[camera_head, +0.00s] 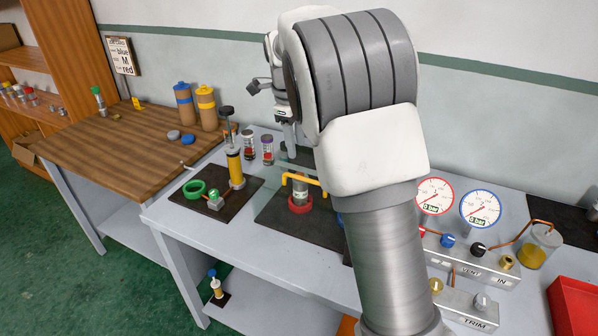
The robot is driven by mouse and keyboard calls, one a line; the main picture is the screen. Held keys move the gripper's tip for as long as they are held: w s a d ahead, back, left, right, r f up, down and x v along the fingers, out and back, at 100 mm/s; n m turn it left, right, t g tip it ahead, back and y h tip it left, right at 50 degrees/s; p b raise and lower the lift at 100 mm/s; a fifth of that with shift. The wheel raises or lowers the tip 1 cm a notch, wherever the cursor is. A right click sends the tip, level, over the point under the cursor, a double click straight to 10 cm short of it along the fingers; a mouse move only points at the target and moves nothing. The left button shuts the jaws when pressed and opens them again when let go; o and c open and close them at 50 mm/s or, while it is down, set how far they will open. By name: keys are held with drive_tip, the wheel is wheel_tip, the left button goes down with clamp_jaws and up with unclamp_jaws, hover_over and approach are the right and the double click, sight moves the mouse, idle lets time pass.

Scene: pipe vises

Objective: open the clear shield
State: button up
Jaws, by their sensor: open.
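A dark translucent panel (300,157), which seems to be the clear shield, stands upright behind a yellow bar frame (314,181). The frame rises over a metal cylinder (300,189) in a red ring (300,205), on a dark base plate (275,212). My gripper (289,150) points down at the panel's upper left, behind the frame. It is open, but its fingers are small and I cannot tell whether they touch the panel. My arm hides what lies right of the frame.
On the left of the grey bench (160,212) stand a yellow pump-like cylinder (235,168), a green ring (194,190) and two small jars (267,150). Right are gauges (434,196), valve blocks (480,262) and a red tray (577,305). A wooden table (120,150) adjoins at left.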

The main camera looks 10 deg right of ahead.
sight(299, 178)
drive_tip(key=f, duration=0.3)
drive_tip(key=w+f, duration=0.1)
drive_tip(key=f, duration=0.2)
drive_tip(key=d+f, duration=0.1)
drive_tip(key=f, duration=0.3)
drive_tip(key=shift+w+d, duration=0.1)
drive_tip(key=shift+w, duration=0.2)
clamp_jaws()
idle(0.9)
